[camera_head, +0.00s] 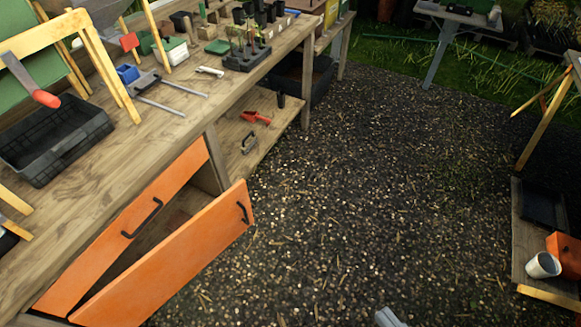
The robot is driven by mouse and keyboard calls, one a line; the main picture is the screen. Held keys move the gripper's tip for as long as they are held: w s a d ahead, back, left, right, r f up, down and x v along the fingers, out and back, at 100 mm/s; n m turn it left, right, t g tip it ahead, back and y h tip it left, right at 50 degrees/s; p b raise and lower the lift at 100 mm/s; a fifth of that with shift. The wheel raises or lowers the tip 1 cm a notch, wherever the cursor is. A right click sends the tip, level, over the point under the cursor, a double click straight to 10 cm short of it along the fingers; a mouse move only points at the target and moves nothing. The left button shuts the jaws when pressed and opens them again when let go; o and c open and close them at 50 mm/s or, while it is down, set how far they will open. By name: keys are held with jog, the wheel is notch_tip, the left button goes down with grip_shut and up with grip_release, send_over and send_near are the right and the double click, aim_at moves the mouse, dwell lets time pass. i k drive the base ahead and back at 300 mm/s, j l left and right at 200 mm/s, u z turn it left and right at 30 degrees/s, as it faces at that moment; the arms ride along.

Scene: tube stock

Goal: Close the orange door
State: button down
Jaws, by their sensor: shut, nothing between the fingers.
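The orange door (170,268) is on the cabinet under the workbench at the lower left. It stands ajar and swung outward, with a dark gap behind its upper edge. Its free edge is at the right, with a dark handle (243,212) near it. An orange front panel (165,212) with its own dark handle (140,220) sits above the door, under the bench top. My gripper (388,317) shows only as a small grey tip at the bottom edge. It is shut and empty, over the gravel to the right of the door and apart from it.
The wooden workbench (70,195) runs along the left, with a black tray (55,140) and tools on it. A lower shelf (265,140) holds red and dark tools. Open gravel (350,190) fills the middle. A low wooden stand with a white pot (543,265) is at right.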

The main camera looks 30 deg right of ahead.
aim_at(136, 294)
jog(key=i+l+z, duration=0.1)
jog(key=z, duration=0.4)
jog(key=i+z, duration=0.25)
jog(key=z, duration=0.2)
jog(key=i+l+u, duration=0.25)
jog(key=u, duration=0.45)
jog(key=i+l+u, duration=0.1)
jog(key=u, duration=0.3)
jog(key=l+u, duration=0.1)
jog(key=u, duration=0.35)
jog(key=l+u, duration=0.1)
jog(key=u, duration=0.35)
